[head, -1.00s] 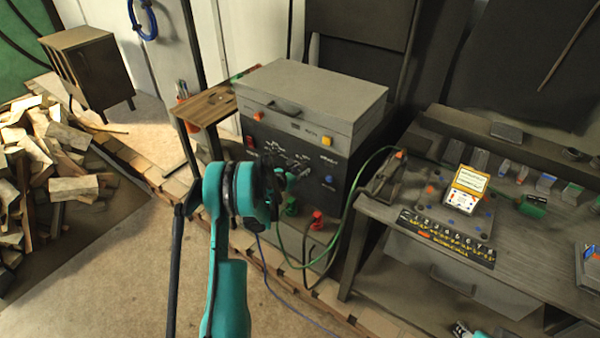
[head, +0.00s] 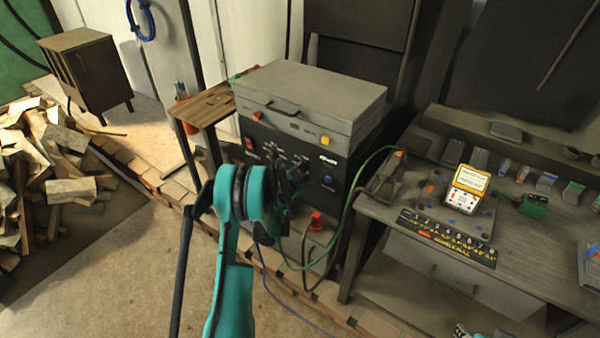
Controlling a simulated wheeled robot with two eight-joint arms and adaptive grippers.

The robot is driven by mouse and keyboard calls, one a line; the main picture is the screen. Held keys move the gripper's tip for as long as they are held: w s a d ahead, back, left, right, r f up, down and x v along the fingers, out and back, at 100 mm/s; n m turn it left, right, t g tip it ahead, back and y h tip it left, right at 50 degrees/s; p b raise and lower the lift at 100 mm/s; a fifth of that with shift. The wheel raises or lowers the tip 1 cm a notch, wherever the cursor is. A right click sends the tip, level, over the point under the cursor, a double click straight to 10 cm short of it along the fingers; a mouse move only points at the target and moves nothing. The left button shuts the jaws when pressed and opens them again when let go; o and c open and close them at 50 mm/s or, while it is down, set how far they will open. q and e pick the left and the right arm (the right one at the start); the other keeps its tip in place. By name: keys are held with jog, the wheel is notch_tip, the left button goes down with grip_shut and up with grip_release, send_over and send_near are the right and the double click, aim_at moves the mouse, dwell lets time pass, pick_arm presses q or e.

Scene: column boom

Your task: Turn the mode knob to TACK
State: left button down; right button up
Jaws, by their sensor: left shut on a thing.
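The grey welding machine (head: 312,90) stands behind the bench's left end, with a dark front panel (head: 330,168) facing me. White markings (head: 298,158) show on the panel, too small to read. My left gripper (head: 297,176) is at the middle of this panel, shut on what appears to be the mode knob. The gripper and its teal wrist hide the knob, so its pointer and setting cannot be seen. My right gripper is not clearly in view.
A bench (head: 400,205) with a yellow meter (head: 467,187) stands right; firewood (head: 65,160) lies left.

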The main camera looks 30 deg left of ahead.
dwell(0.3)
pick_arm(q)
jog(key=c, duration=1.2)
grip_release()
jog(key=shift+o, duration=0.2)
jog(key=v, duration=1.2)
